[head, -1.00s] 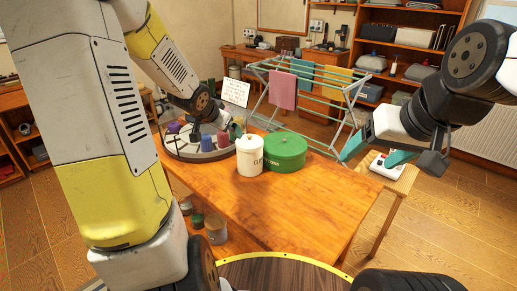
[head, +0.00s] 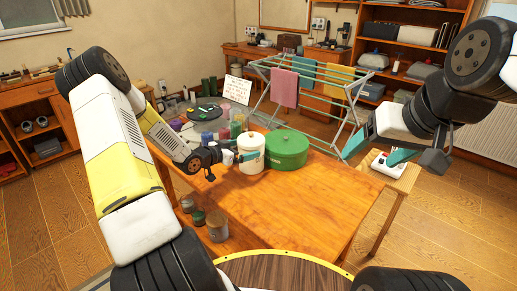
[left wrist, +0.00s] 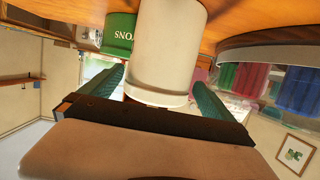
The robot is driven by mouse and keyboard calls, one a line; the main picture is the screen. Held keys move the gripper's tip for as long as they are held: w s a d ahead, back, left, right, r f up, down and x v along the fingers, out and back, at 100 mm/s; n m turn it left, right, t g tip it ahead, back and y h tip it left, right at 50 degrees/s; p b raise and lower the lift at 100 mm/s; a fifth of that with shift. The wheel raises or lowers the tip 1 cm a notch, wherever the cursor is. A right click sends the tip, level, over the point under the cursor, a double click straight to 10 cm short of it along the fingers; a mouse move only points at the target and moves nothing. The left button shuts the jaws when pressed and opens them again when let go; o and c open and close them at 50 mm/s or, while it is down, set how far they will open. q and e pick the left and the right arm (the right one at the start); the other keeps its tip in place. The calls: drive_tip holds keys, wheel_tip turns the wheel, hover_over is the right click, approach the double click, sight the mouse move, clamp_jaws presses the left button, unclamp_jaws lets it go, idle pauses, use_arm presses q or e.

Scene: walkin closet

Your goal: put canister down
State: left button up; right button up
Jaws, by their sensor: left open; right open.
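A white canister (head: 250,155) with a lid and dark lettering stands upright on the wooden table (head: 295,205). A green round tin (head: 287,150) stands close to its right. My left gripper (head: 238,157) is at the canister's left side. In the left wrist view, which is upside down, the canister (left wrist: 165,45) lies between the two teal fingers, which are apart, with no clear grip on it. The green tin (left wrist: 118,32) is behind one finger. My right gripper (head: 380,150) is open and empty in the air, right of the table.
A round tray (head: 185,135) with several coloured spools or jars stands at the table's back left. Behind the table is a drying rack (head: 310,95) with cloths. A small stool (head: 408,178) stands to the right. The table's front and right are clear.

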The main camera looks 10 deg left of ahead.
sight(251, 140)
use_arm(q)
drive_tip(key=x, duration=0.5)
drive_tip(key=shift+a+f, duration=0.1)
drive_tip(key=shift+f, duration=0.05)
drive_tip(key=c, duration=1.4)
drive_tip(key=shift+r, duration=0.65)
drive_tip(key=shift+c, duration=0.2)
wheel_tip(251, 140, up, 2)
drive_tip(key=shift+r, duration=0.15)
drive_tip(key=s+d+r, duration=0.1)
drive_tip(key=s+d, duration=0.2)
drive_tip(key=s, duration=1.1)
drive_tip(key=shift+w+a+f+n+t+y, duration=0.15)
drive_tip(key=shift+w+a+n+t+y, duration=0.3)
drive_tip(key=shift+n+y, duration=0.8)
drive_tip(key=shift+w+a+f+n+t+y, duration=0.1)
drive_tip(key=shift+w+f+n+t+y, duration=0.2)
drive_tip(key=shift+w+n+y, duration=0.9)
drive_tip(key=shift+w+a+f+n+t+y, duration=0.1)
drive_tip(key=shift+a+n+t+y, duration=0.3)
drive_tip(key=shift+n+y, duration=0.9)
